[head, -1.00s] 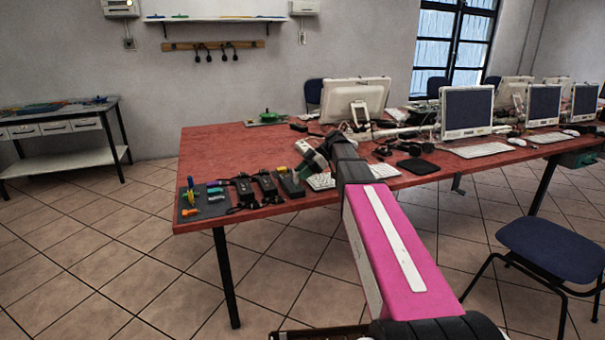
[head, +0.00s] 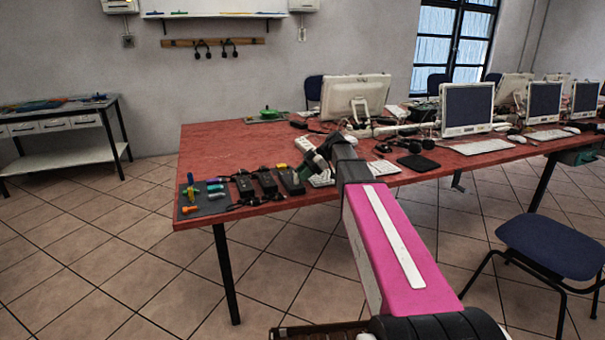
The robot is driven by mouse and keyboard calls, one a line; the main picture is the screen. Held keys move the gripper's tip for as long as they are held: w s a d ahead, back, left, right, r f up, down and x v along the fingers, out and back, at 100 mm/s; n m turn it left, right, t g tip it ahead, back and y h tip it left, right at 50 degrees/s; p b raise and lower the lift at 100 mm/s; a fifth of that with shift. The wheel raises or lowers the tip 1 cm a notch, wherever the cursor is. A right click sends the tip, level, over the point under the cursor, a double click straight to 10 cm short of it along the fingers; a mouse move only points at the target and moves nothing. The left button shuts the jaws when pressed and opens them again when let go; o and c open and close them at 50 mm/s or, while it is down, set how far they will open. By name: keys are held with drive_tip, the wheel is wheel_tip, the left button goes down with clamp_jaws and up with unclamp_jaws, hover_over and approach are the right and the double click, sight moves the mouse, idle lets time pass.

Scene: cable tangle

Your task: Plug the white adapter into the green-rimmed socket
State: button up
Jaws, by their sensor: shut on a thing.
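My gripper (head: 306,166) is over the near-left part of the red table, at the end of my pink arm. It is small here and partly hidden by my own wrist. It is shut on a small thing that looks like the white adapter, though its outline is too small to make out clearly. Just left of the gripper, several black power blocks with dark cables lie in a row, among them one block (head: 244,186) and another (head: 267,182). I cannot pick out the green rim of a socket among them.
A dark mat (head: 206,204) with small coloured tools lies at the table's left corner. Monitors (head: 345,98), cables and a black pad (head: 418,162) crowd the right. The table's back left is mostly clear.

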drive_tip(key=shift+f, duration=0.15)
drive_tip(key=o, duration=1.1)
